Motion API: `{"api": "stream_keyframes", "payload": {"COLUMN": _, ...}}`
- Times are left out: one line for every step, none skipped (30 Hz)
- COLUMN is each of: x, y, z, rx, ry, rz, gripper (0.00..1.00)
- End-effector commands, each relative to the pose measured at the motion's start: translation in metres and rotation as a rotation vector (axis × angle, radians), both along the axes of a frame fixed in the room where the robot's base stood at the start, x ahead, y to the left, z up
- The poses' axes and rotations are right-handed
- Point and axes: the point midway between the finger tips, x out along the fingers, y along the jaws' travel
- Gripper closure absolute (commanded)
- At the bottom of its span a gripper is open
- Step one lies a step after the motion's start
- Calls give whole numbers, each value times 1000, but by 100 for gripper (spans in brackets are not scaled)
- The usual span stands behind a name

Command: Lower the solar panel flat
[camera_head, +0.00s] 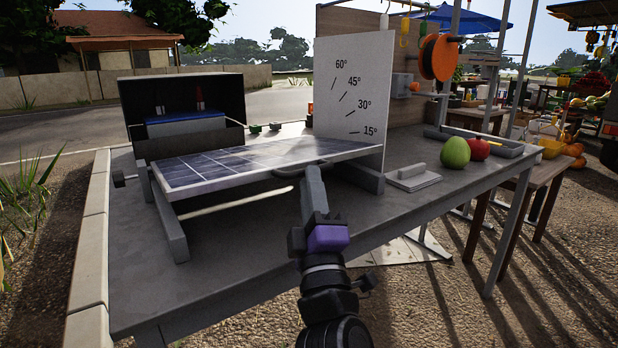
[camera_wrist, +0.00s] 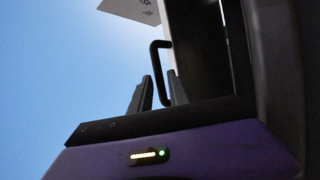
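The blue solar panel (camera_head: 225,163) sits on its grey stand on the bench, at a low tilt close to flat. Its right end is near the white angle board (camera_head: 352,95), just below the 15° mark; I cannot tell whether it is fully flat. A dark handle (camera_head: 290,172) sticks out from the panel's front edge. My gripper (camera_head: 312,178) reaches up to this handle from the front. In the wrist view, the handle (camera_wrist: 155,60) runs down between the two fingers of my gripper (camera_wrist: 161,85), which look slightly apart around it.
A dark open box (camera_head: 185,100) stands behind the panel. A green fruit (camera_head: 455,153), a red fruit (camera_head: 479,149) and a pale block (camera_head: 414,177) lie to the right. An orange reel (camera_head: 438,57) hangs on the wooden backboard. The bench front (camera_head: 225,262) is clear.

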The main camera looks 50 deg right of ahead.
Motion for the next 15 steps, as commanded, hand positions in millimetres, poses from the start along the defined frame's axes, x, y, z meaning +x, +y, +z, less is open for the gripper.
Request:
{"api": "stream_keyframes", "payload": {"x": -6, "y": 6, "z": -8, "rx": -1, "ry": 3, "rz": 2, "gripper": 78}}
{"api": "stream_keyframes", "payload": {"x": -9, "y": 9, "z": -11, "rx": 0, "ry": 3, "rz": 2, "gripper": 78}}
{"api": "stream_keyframes", "payload": {"x": -13, "y": 12, "z": -14, "rx": 0, "ry": 3, "rz": 2, "gripper": 78}}
{"api": "stream_keyframes", "payload": {"x": -15, "y": 15, "z": -16, "rx": -1, "ry": 3, "rz": 2, "gripper": 78}}
{"api": "stream_keyframes", "payload": {"x": -18, "y": 17, "z": -18, "rx": -1, "ry": 3, "rz": 2, "gripper": 78}}
{"api": "stream_keyframes", "payload": {"x": -20, "y": 20, "z": -20, "rx": 0, "ry": 3, "rz": 3, "gripper": 78}}
{"api": "stream_keyframes", "payload": {"x": -22, "y": 22, "z": -21, "rx": -1, "ry": 3, "rz": 2, "gripper": 78}}
{"api": "stream_keyframes", "payload": {"x": -24, "y": 23, "z": -22, "rx": -1, "ry": 2, "rz": 1, "gripper": 78}}
{"api": "stream_keyframes", "payload": {"x": -26, "y": 25, "z": -23, "rx": 0, "ry": 1, "rz": 2, "gripper": 78}}
{"api": "stream_keyframes", "payload": {"x": -27, "y": 25, "z": -23, "rx": 1, "ry": 0, "rz": 2, "gripper": 78}}
{"api": "stream_keyframes", "payload": {"x": -28, "y": 26, "z": -23, "rx": 0, "ry": 1, "rz": 1, "gripper": 78}}
{"api": "stream_keyframes", "payload": {"x": -28, "y": 26, "z": -23, "rx": -1, "ry": 0, "rz": 1, "gripper": 78}}
{"api": "stream_keyframes", "payload": {"x": -29, "y": 27, "z": -23, "rx": 0, "ry": 0, "rz": 0, "gripper": 78}}
{"api": "stream_keyframes", "payload": {"x": -29, "y": 27, "z": -23, "rx": 0, "ry": 0, "rz": 0, "gripper": 78}}
{"api": "stream_keyframes", "payload": {"x": -29, "y": 27, "z": -23, "rx": 0, "ry": 0, "rz": 0, "gripper": 78}}
